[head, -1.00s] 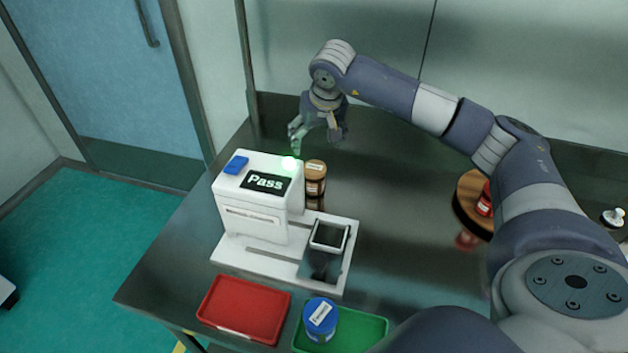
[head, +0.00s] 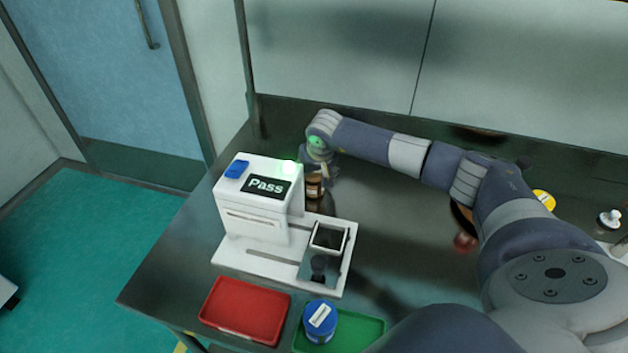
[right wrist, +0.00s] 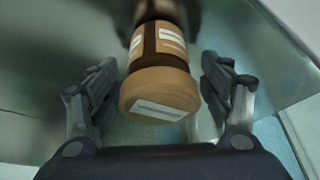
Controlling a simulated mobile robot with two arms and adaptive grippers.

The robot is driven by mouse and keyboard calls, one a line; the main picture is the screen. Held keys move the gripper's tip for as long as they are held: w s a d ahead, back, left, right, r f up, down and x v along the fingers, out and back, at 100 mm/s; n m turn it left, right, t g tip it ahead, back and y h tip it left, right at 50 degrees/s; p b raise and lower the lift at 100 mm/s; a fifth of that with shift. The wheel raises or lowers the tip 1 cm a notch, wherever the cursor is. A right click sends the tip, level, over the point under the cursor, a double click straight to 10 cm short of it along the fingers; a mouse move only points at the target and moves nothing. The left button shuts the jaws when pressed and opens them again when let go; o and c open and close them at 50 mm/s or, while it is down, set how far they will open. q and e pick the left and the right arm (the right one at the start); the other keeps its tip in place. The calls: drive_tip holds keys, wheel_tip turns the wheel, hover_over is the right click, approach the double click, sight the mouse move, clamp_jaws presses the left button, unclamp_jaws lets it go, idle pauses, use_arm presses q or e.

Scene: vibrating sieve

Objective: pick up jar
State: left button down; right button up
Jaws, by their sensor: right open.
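A brown jar (head: 315,187) with a tan lid stands on the dark table just right of the white machine. In the right wrist view the jar (right wrist: 157,88) has its labelled lid facing the camera. My right gripper (right wrist: 160,62) is open, with one finger on each side of the jar and a gap between the fingers and the jar. In the head view my right wrist is over and behind the jar, and its fingers are mostly hidden by the machine and jar. My left gripper is not in view.
The white machine (head: 255,205) reads "Pass" and has a square frame (head: 329,237) on its base. A red tray (head: 245,309) and a green tray (head: 365,331) holding a blue jar (head: 320,321) are at the front. A yellow thing (head: 545,199) is partly hidden by my arm.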

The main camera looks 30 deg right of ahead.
drive_tip(key=shift+w+f, duration=0.2)
drive_tip(key=shift+f, duration=0.35)
drive_tip(key=c, duration=1.2)
drive_tip(key=shift+d, duration=0.1)
drive_tip(key=shift+r, duration=0.15)
